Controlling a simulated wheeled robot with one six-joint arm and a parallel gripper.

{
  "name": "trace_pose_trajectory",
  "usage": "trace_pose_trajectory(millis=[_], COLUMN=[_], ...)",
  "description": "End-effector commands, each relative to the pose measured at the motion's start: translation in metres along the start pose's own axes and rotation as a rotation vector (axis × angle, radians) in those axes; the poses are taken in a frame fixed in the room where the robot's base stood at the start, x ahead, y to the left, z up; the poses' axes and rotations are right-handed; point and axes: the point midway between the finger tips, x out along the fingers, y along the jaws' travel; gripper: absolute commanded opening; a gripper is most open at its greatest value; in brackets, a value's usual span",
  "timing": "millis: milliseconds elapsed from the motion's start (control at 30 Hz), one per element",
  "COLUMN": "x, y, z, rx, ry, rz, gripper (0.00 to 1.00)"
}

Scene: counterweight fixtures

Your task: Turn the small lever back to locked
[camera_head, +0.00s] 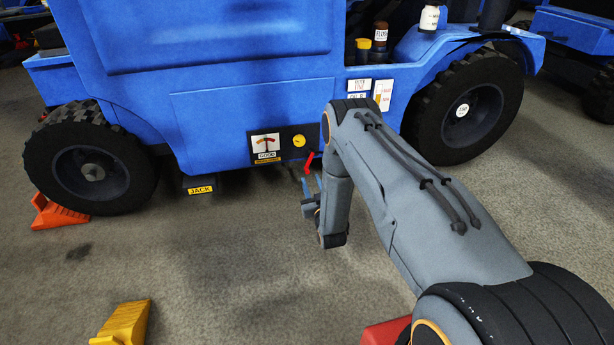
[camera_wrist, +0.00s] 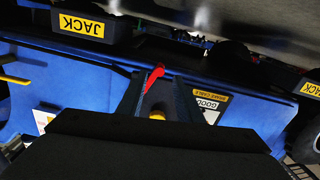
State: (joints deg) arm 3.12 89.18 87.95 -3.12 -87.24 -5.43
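The small lever (camera_head: 308,162) is a red handle low on the blue vehicle's side, beside a dark panel (camera_head: 284,146) with a gauge, a "GOOD" label and a yellow knob. My gripper (camera_head: 311,181) is just below and in front of the lever in the head view. In the wrist view, which looks upside down, the red lever (camera_wrist: 154,77) shows tilted between the two spread fingers of my gripper (camera_wrist: 162,82), closer to the left one. I see no clear contact. The lever's base is partly hidden.
An orange chock (camera_head: 55,212) is by the left wheel. A yellow chock (camera_head: 124,323) and a red object (camera_head: 386,331) lie nearer. Open floor lies between.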

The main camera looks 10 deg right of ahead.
Motion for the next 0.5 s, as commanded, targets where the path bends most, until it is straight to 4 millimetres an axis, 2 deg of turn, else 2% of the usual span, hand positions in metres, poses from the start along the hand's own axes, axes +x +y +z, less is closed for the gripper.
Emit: trace_pose_trajectory(millis=[300, 500], x=[0.049, 0.065], y=[0.0, 0.0], z=[0.001, 0.001], rx=[0.0, 0.0], ry=[0.001, -0.001], rz=[0.0, 0.0], gripper=[0.33, 0.33])
